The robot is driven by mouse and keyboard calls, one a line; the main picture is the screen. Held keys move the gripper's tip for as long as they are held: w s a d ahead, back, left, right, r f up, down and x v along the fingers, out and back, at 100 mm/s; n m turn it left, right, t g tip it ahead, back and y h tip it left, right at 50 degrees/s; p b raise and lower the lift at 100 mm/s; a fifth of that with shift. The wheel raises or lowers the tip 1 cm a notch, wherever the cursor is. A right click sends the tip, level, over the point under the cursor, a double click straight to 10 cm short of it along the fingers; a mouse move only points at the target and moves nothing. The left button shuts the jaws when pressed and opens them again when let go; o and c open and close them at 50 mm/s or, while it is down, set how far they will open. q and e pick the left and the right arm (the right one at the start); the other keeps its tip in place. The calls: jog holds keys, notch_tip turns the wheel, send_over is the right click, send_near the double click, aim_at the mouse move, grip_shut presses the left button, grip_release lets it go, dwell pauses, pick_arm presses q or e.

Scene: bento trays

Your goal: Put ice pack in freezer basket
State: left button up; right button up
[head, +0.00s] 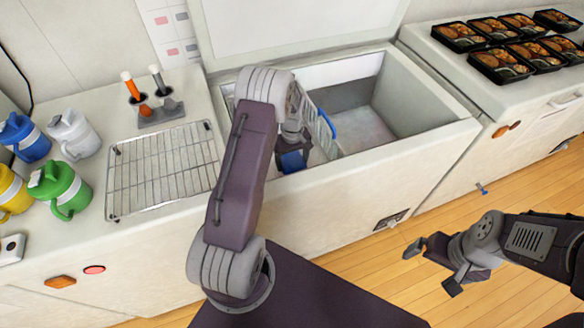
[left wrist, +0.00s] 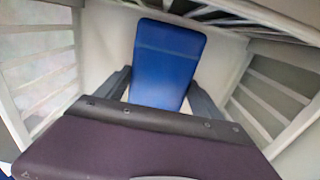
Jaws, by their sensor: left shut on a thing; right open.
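The ice pack is a blue slab, seen in the left wrist view (left wrist: 168,62) and partly in the head view (head: 292,162). My left gripper (head: 290,148) reaches down into the open freezer, and its fingers (left wrist: 158,92) are shut on the ice pack. The white slatted freezer basket (head: 326,135) has its walls around the ice pack, which is inside it. Whether the ice pack touches the basket floor cannot be told. My right gripper (head: 432,268) is open and empty, over the floor in front of the freezer.
The freezer (head: 420,150) stands with its lid (head: 290,25) raised; its right part is empty. A wire rack (head: 165,170) and several coloured jugs (head: 62,188) stand on the left counter. Several filled bento trays (head: 500,68) lie on the right counter.

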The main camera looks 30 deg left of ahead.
aim_at(292, 168)
pick_arm(q)
jog(key=shift+f, duration=1.8)
jog(key=shift+f+b, duration=0.1)
jog(key=shift+b, duration=0.25)
jog(key=o, duration=1.7)
jog(key=shift+o, duration=0.2)
notch_tip(292, 168, up, 12)
jog(key=shift+r+p, duration=0.15)
jog(key=shift+p, duration=1)
